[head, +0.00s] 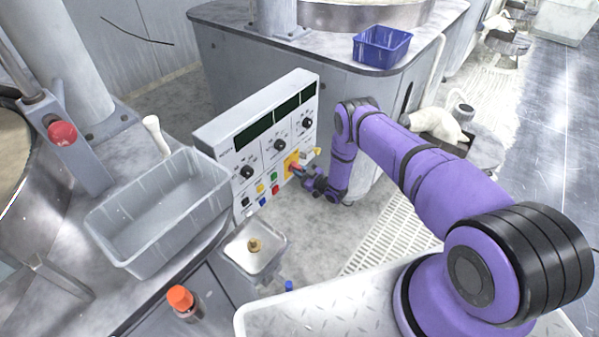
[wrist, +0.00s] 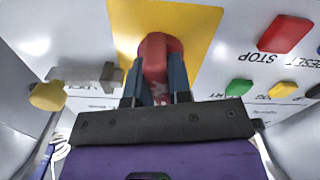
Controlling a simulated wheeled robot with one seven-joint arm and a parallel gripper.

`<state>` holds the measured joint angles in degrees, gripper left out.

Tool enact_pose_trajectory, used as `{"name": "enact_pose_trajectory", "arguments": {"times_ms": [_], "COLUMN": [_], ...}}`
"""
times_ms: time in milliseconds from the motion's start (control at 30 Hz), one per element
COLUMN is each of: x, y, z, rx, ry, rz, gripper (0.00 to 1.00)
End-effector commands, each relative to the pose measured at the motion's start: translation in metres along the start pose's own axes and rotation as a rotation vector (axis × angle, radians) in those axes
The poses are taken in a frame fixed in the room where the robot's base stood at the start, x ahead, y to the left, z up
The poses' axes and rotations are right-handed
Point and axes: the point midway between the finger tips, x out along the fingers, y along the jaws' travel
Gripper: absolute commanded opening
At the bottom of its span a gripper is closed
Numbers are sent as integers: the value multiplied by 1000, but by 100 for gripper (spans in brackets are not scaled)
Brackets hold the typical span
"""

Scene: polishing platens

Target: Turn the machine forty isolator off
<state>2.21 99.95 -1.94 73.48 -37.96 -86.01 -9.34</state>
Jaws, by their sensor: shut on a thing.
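The isolator is a red handle (wrist: 153,48) on a yellow plate (wrist: 200,25) in the wrist view. In the head view the yellow plate (head: 289,160) sits at the lower right of the white control panel (head: 216,136). My gripper (wrist: 156,82) is shut on the red handle, one dark finger on each side. In the head view my gripper (head: 304,171) reaches the panel from the right and hides part of the handle. The handle's base and any on/off marks are hidden or too small to read.
A grey peg with a yellow end (wrist: 48,95) sticks out left of the handle. A red STOP button (wrist: 285,34) and a green button (wrist: 239,87) are to its right.

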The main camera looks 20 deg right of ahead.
Motion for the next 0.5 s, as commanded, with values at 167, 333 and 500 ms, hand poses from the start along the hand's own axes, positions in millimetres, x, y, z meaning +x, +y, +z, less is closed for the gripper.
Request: {"name": "enact_pose_trajectory", "arguments": {"times_ms": [167, 333, 500], "x": [-1, -1, -1], "y": [0, 1, 1], "z": [0, 0, 0], "rx": [-162, -301, -410], "ry": [-1, -1, -2], "rz": [-1, -1, -1], "gripper": [0, 0, 0]}}
